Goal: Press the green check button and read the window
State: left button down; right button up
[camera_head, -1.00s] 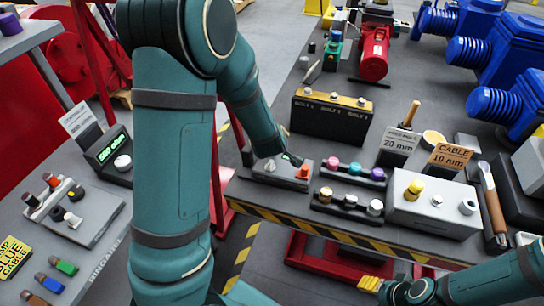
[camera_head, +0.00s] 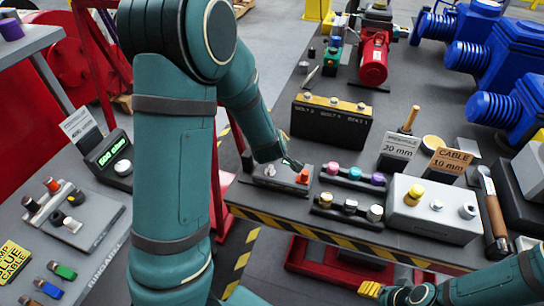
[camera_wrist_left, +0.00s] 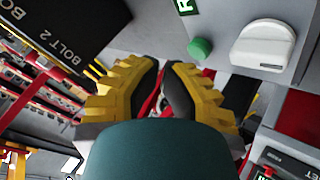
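In the left wrist view a round green button (camera_wrist_left: 200,49) sits on a grey housing. Beside it is a small dark window (camera_wrist_left: 186,6) with green lettering, cut off by the top edge; only an R-like letter shows. My left gripper (camera_wrist_left: 162,66) has yellow fingers with dark pads. Their tips nearly meet, hold nothing visible, and appear apart from the button. My right gripper (camera_head: 370,288) shows only yellow fingertips at the bottom.
The black bolt block (camera_head: 331,118) stands behind my left gripper. A rack of coloured knobs (camera_head: 353,174) and a grey box with knobs (camera_head: 432,212) stand to the right.

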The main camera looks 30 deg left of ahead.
dwell(0.4)
pick_arm(q)
jog(key=shift+f+b, duration=0.4)
jog(key=shift+f, duration=0.05)
jog(key=shift+f+b, duration=0.45)
dwell(0.6)
jog(key=shift+r, duration=0.1)
jog(key=shift+r+p, duration=0.85)
notch_tip(320, 180, up, 5)
jog(key=p, duration=0.4)
jog(key=shift+p, duration=0.35)
